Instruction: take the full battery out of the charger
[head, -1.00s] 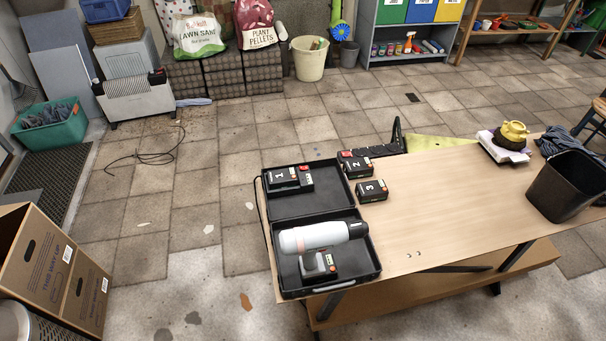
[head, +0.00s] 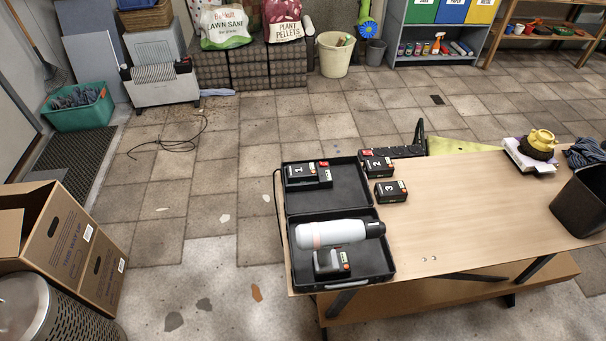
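A black battery marked 1 (head: 299,172) sits at the far left of the open black case (head: 345,205), in its far half. A dark block with small lights (head: 324,177) touches its right side and may be the charger; I cannot tell clearly. A battery marked 2 (head: 377,165) stands by the table's far edge, with a red part behind it. A battery marked 3 (head: 391,191) lies on the table just right of the case. Charge lights are too small to read. My gripper is not in view.
A white and grey power tool (head: 335,233) lies in the case's near half. The wooden table (head: 470,210) is clear in the middle. Cardboard boxes (head: 75,250) stand on the floor at left.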

